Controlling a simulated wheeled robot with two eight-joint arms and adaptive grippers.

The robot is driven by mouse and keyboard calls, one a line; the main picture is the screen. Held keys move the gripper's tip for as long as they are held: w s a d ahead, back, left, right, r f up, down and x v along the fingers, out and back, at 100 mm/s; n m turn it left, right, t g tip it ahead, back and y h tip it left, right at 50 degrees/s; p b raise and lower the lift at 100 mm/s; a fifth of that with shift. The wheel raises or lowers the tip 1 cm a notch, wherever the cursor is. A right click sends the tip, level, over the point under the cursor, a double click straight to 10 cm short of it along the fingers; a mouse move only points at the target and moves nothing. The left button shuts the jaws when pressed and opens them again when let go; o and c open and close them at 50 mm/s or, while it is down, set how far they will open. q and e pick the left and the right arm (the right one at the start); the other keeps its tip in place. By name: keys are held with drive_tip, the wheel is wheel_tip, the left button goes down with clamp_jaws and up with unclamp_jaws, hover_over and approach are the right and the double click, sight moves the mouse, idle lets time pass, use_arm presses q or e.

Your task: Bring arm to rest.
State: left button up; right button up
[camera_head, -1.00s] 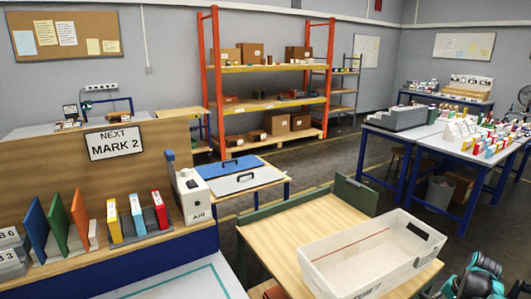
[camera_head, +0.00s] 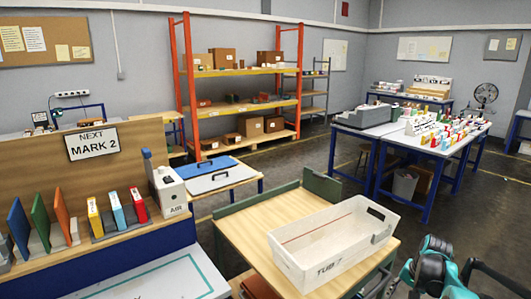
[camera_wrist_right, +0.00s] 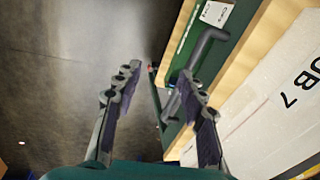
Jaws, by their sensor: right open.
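My right arm (camera_head: 436,270), teal and black, shows at the bottom right of the head view, beside the cart's right side. In the right wrist view my right gripper (camera_wrist_right: 157,82) is open, its two dark fingers apart with nothing between them. Behind the fingers are the grey floor and the cart's green edge with a grey bar handle (camera_wrist_right: 205,50). The fingers look close to this handle; I cannot tell whether they touch it. My left arm and gripper are not in view.
A white tub (camera_head: 372,258) marked TUB 7 stands on the wooden cart top (camera_head: 238,225), close to my right arm. A wooden counter (camera_head: 85,245) with coloured slabs is at left. A blue-legged table (camera_head: 388,130) stands behind, with open floor (camera_head: 480,225) at right.

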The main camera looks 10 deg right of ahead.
drive_tip(key=s+a+r+n+t+h, duration=0.1)
drive_tip(key=a+r+n, duration=0.3)
drive_tip(key=a, duration=0.8)
drive_tip(key=a+r+n+t, duration=0.1)
drive_tip(key=a+r+n, duration=0.1)
drive_tip(key=a+r, duration=0.65)
drive_tip(key=s+a+f+n+t, duration=0.1)
drive_tip(key=s+a+f+n, duration=0.1)
drive_tip(key=s+a, duration=0.3)
drive_tip(key=s+a+f+n+t, duration=0.1)
drive_tip(key=s+a+n, duration=0.3)
drive_tip(key=a, duration=0.9)
drive_tip(key=shift+s+a+f+t+y, duration=0.3)
drive_tip(key=shift+s+a+f+t, duration=0.1)
drive_tip(key=shift+s+f, duration=0.45)
